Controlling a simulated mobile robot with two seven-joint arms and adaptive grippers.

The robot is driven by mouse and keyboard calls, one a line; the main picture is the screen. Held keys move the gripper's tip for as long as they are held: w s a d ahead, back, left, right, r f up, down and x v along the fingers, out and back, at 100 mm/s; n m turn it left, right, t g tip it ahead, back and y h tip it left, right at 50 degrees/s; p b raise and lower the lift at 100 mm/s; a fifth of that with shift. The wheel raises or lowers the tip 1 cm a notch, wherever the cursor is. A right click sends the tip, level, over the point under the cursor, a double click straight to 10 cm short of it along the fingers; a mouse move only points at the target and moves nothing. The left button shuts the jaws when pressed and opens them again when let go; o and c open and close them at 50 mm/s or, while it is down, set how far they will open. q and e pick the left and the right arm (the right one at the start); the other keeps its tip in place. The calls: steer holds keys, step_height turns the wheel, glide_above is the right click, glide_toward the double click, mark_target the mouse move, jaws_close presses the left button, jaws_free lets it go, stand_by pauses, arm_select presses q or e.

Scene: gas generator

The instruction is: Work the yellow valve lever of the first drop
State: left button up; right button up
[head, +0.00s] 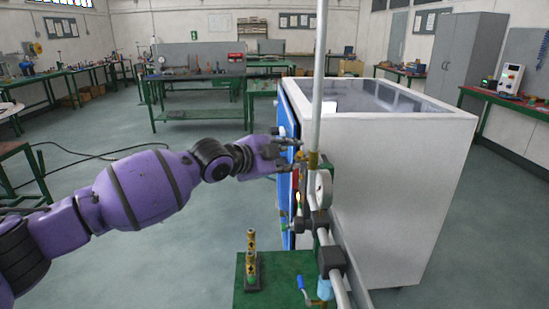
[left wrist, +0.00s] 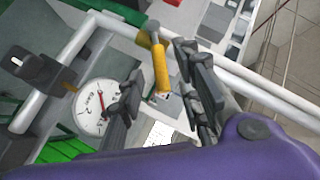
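The yellow valve lever (left wrist: 160,66) shows in the left wrist view, pointing from the pipe into the space between my left gripper's fingers (left wrist: 160,82). The fingers are apart, with a visible gap on both sides of the lever. In the head view my left gripper (head: 291,154) is beside the upright pipe (head: 319,85), at the height of the yellow valve (head: 312,160). The fingers partly hide the lever there, and I cannot tell whether one touches it. My right gripper is not in view.
A round gauge (head: 323,188) sits just below the valve; it also shows in the left wrist view (left wrist: 92,107). A blue-handled valve (head: 307,290) is lower on the pipework. A large white cabinet (head: 405,200) stands behind. A brass piece (head: 251,262) stands on a green table.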

arm_select(q)
steer(key=v, duration=0.7)
steer(key=shift+s, duration=0.15)
steer(key=shift+a, duration=0.1)
